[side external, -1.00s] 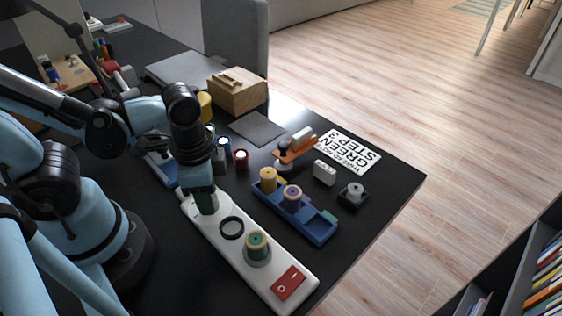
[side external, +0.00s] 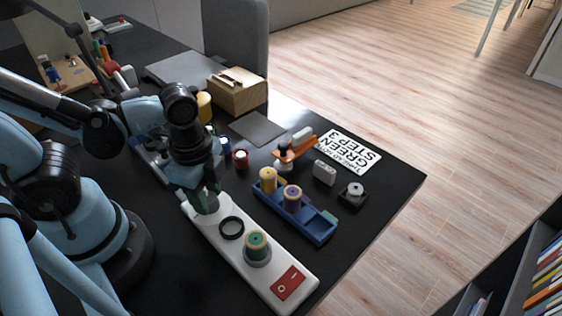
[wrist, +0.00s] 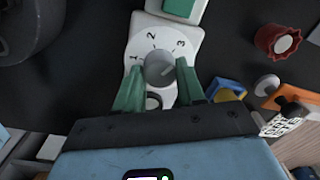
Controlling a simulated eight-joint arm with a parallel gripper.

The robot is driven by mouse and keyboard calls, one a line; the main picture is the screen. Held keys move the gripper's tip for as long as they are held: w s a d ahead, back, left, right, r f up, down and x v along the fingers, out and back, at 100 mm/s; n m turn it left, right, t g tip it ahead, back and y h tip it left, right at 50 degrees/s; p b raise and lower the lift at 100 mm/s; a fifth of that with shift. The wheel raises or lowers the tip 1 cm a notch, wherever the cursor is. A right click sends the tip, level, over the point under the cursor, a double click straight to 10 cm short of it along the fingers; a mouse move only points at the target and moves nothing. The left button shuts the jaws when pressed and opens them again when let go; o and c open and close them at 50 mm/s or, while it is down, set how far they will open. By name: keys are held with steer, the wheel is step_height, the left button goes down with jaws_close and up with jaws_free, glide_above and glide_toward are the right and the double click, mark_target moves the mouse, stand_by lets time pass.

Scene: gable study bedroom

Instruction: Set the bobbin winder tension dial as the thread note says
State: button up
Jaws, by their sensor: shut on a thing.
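The white bobbin winder (side external: 271,268) lies along the desk with a green spool (side external: 257,244) on it and a red switch at its near end. At its far end my gripper (side external: 206,203) is down over the tension dial. In the wrist view the green fingers of my gripper (wrist: 159,86) are shut on the grey dial knob (wrist: 158,68). The white dial face (wrist: 141,44) shows 2 above the knob and 3 at its upper right. The knob's pointer is not clearly readable. The thread note (side external: 348,152) reads GREEN STEP 3, upside down in the side view.
A blue tray (side external: 315,229) with two spools stands right of the winder. A wooden box (side external: 238,94) stands behind. The desk's right front corner is clear.

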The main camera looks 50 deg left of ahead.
mark_target(209, 197)
steer(key=o, duration=1)
steer(key=shift+o, duration=0.2)
step_height(209, 197, up, 12)
steer(key=shift+s, duration=0.15)
stand_by(0.5)
steer(key=w+a+n+t, duration=0.2)
steer(key=w+n+t, duration=0.1)
steer(key=w+n, duration=0.2)
steer(key=w+a+f+n+t, duration=0.1)
steer(key=w+a+n+t, duration=0.1)
steer(key=w+n, duration=0.3)
steer(key=n+t, duration=0.1)
steer(key=n, duration=0.2)
steer(key=shift+a+f+t, duration=0.25)
steer(key=shift+a+t, duration=0.05)
steer(key=shift+t, duration=0.1)
